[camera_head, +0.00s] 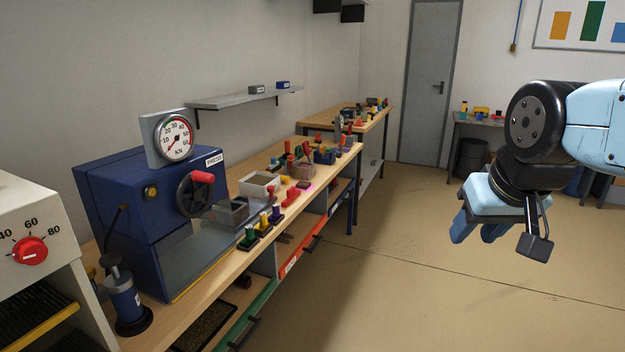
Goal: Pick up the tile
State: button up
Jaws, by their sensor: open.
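I cannot make out for certain which thing is the tile. A small flat pink piece (304,185) lies on the wooden workbench (222,254), among several small coloured objects, but it is too small to identify. My gripper (479,236) is at the right of the view, in the air over the open floor, pointing down. It is open, with nothing seen between its light blue fingers. It is well apart from the workbench and everything on it.
A blue press (135,215) with a gauge and a red-handled wheel stands on the near bench. An open box (260,184) and several colour-topped stamps (262,226) are beyond it. An oven-like unit (32,235) is at the left edge. Floor (400,280) right of the bench is clear.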

aim_at(302, 185)
jog(key=u, duration=0.1)
jog(key=i, duration=1.2)
jog(key=u, duration=0.55)
jog(key=i, duration=1.15)
jog(key=u, duration=0.35)
